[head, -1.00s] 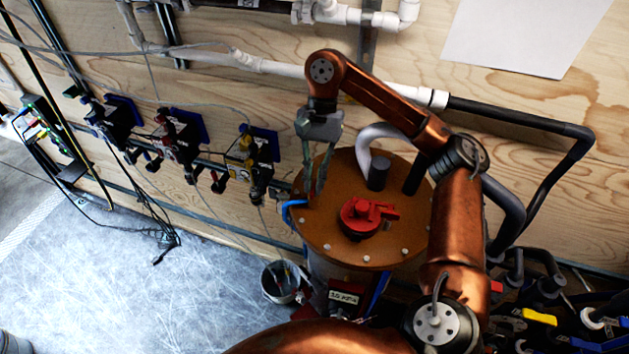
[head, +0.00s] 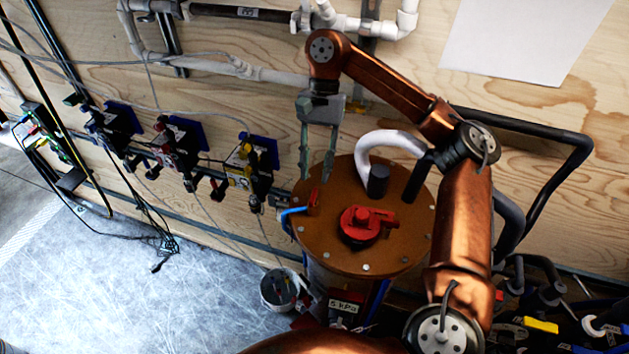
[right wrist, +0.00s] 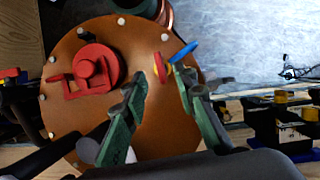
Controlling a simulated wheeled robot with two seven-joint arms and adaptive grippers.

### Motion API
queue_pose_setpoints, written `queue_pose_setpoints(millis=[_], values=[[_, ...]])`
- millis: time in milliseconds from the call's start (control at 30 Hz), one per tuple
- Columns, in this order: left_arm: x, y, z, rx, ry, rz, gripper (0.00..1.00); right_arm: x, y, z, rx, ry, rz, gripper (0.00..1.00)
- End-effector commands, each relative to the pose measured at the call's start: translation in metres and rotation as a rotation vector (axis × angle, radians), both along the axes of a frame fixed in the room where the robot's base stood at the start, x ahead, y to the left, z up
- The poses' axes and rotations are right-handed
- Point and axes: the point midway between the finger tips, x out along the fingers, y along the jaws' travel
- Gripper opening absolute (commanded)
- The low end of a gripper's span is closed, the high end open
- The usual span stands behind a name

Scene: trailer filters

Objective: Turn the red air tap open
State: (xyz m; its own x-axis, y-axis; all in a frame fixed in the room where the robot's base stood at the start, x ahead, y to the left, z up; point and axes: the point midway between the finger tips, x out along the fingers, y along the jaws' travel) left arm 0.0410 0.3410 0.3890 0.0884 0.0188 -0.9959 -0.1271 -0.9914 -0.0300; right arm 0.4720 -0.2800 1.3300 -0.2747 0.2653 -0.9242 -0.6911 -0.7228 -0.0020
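A brown round lid (head: 335,243) tops a drum. A small upright red tap handle (head: 314,197) stands at its left edge beside a blue hose (head: 292,211). A larger red fitting (head: 362,222) sits near the lid's middle. My right gripper (head: 316,179) is open and empty, its fingers pointing down just above and behind the small handle. In the right wrist view the fingers (right wrist: 160,80) are spread, with the small red handle (right wrist: 162,68) and blue hose (right wrist: 183,51) beyond their tips. Contact is not visible. My left gripper is out of view.
A white hose (head: 390,138) and a dark stub (head: 377,181) rise from the lid at the right. Blue-backed wall regulators (head: 260,155) hang left of the gripper.

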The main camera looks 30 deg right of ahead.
Motion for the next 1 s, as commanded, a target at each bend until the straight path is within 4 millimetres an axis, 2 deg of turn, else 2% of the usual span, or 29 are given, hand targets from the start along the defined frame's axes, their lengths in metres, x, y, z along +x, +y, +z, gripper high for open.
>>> queue_pose_setpoints(millis=[100,300,1000], values=[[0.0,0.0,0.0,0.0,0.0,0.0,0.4,0.003,-0.003,0.01,-0.001,-0.001,0.0,0.26],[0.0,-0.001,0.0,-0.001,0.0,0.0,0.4,0.006,-0.005,0.018,-0.001,-0.001,0.0,0.26],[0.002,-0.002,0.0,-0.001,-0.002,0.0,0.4,0.007,-0.004,0.018,0.0,0.0,0.004,0.26]])
